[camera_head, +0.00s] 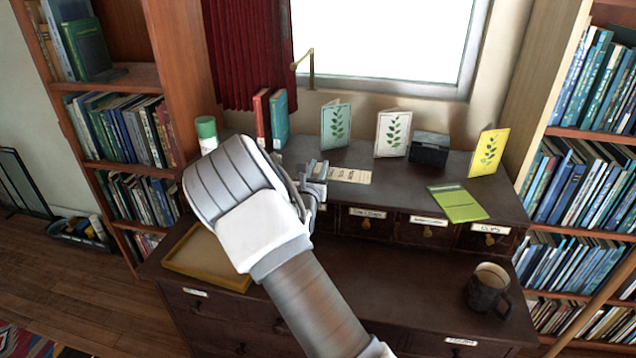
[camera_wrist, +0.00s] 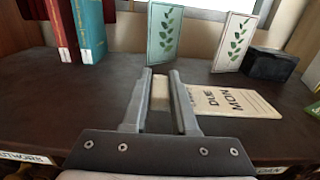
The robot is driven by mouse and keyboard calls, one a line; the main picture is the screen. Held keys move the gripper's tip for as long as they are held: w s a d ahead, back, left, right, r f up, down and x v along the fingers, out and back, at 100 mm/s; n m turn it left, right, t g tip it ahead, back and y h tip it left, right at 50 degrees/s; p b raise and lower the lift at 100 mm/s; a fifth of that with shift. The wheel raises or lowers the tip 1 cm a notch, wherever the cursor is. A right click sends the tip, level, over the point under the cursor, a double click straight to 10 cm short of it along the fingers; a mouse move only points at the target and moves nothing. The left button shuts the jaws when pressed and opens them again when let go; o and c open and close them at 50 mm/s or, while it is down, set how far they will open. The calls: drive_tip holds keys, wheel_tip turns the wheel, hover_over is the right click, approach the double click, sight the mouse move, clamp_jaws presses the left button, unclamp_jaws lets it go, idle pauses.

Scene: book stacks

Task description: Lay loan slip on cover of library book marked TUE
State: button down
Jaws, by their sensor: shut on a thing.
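My gripper (camera_head: 318,178) is over the desk's upper shelf, left of centre. In the wrist view its fingers (camera_wrist: 160,90) are shut on a cream piece (camera_wrist: 160,94), which looks like the end of the loan slip. A cream slip (camera_wrist: 236,102) printed "DUE MON" extends right from behind the right finger; it also shows in the head view (camera_head: 348,176). I cannot tell if it touches the shelf. A red book (camera_head: 262,118) and a teal book (camera_head: 279,118) stand upright behind. A green flat booklet (camera_head: 458,204) lies to the right. I can read no TUE mark.
Teal (camera_head: 336,126), white (camera_head: 393,134) and yellow (camera_head: 489,152) leaf-print cards stand along the back, with a black box (camera_head: 430,150) among them. A green-capped bottle (camera_head: 206,132) is left. A yellow tray (camera_head: 182,262) and a mug (camera_head: 488,292) are on the lower desktop.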

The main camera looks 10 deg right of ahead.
drive_tip(key=shift+f+b, duration=0.5)
drive_tip(key=shift+f, duration=1.5)
drive_tip(key=shift+f, duration=0.1)
drive_tip(key=c, duration=0.7)
unclamp_jaws()
